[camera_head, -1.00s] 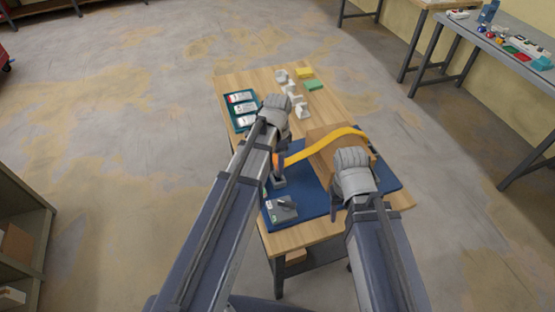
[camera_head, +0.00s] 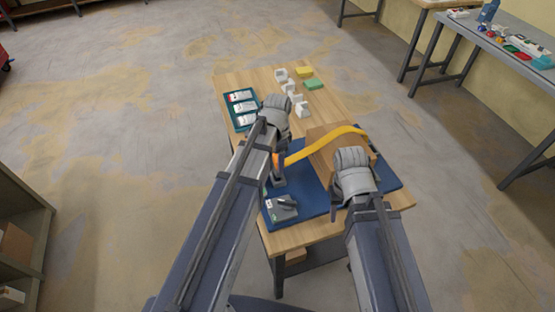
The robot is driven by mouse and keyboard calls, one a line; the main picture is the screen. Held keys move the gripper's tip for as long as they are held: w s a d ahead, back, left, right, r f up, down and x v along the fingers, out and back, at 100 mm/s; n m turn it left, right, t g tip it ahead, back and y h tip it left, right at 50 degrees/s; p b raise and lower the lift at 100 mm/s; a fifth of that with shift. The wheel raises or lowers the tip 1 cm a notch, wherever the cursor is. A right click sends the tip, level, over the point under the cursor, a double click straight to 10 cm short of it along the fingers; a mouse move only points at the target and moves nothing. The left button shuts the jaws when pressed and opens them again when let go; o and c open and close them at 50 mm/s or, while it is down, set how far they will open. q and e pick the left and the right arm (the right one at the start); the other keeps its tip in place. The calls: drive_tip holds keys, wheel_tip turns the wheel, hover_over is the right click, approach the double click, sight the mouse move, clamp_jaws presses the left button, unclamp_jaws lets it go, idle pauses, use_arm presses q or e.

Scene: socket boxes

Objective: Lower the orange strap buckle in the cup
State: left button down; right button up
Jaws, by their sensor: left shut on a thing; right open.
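An orange-yellow strap (camera_head: 322,145) runs across the top of a brown box (camera_head: 323,160) on the blue mat. Its left end drops toward my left gripper (camera_head: 277,166), which is shut on the strap's orange end, low over the mat's left part. The buckle itself is too small and too covered to make out. I cannot tell the cup apart from the dark grey shapes under the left gripper. My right gripper (camera_head: 338,205) is open beside the box's near right side; its fingers are mostly hidden by its own wrist.
A grey block with a dark piece on top (camera_head: 283,207) lies on the blue mat (camera_head: 312,207). A teal tray (camera_head: 233,111) with white items stands back left. Several white pieces (camera_head: 289,87), a yellow block (camera_head: 305,72) and a green block (camera_head: 313,84) lie at the back.

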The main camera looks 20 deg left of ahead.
use_arm(q)
drive_tip(key=shift+f, duration=0.15)
drive_tip(key=shift+f+b, duration=1)
drive_tip(key=shift+b, duration=0.1)
drive_tip(key=shift+f+b, duration=0.9)
drive_tip(key=shift+b, duration=0.05)
idle(0.3)
drive_tip(key=shift+c, duration=0.4)
unclamp_jaws()
drive_tip(key=shift+r, duration=0.15)
wheel_tip(320, 180, up, 8)
drive_tip(key=p, duration=0.8)
drive_tip(key=shift+f, duration=0.2)
